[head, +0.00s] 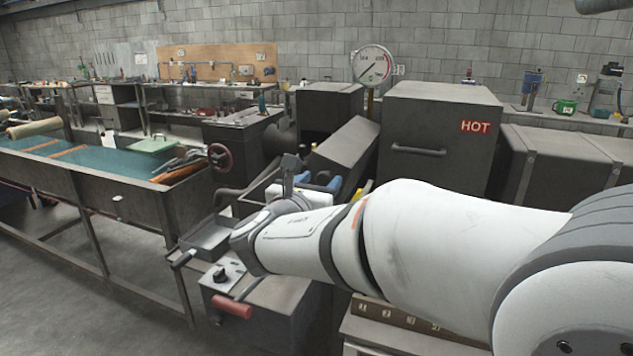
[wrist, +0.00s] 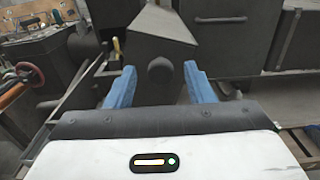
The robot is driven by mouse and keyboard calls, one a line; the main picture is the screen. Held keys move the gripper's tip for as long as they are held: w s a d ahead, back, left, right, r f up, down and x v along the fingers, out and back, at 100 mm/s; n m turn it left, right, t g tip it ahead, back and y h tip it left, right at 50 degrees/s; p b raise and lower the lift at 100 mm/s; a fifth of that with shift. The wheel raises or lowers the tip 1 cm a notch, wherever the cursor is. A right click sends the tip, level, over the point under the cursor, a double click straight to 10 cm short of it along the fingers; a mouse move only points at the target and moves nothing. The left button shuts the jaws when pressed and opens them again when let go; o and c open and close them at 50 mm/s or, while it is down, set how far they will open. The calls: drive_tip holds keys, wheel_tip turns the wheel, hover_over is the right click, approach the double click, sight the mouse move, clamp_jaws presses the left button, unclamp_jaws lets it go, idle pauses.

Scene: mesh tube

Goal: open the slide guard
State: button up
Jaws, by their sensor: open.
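A dark grey, slanted box-shaped cover (head: 345,145), which looks like the slide guard, stands just beyond my gripper in the head view. In the wrist view the cover (wrist: 150,32) fills the top middle, with a round dark knob (wrist: 160,70) on its near end. My gripper (wrist: 159,80) has its two blue fingers apart, one to each side of the knob in the picture. Neither finger visibly touches it; I cannot tell the exact depth. In the head view my gripper (head: 318,182) is partly hidden by my arm.
A dark cabinet with a HOT label (head: 440,135) stands right of the cover. A dial gauge (head: 373,66) rises behind. A control box with a red handle (head: 232,306) sits below my wrist. A long water tank (head: 100,185) is at left, with a red handwheel (head: 221,157) near it.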

drive_tip(key=shift+w+d, duration=0.1)
drive_tip(key=shift+w, duration=0.05)
drive_tip(key=shift+c, duration=0.5)
clamp_jaws()
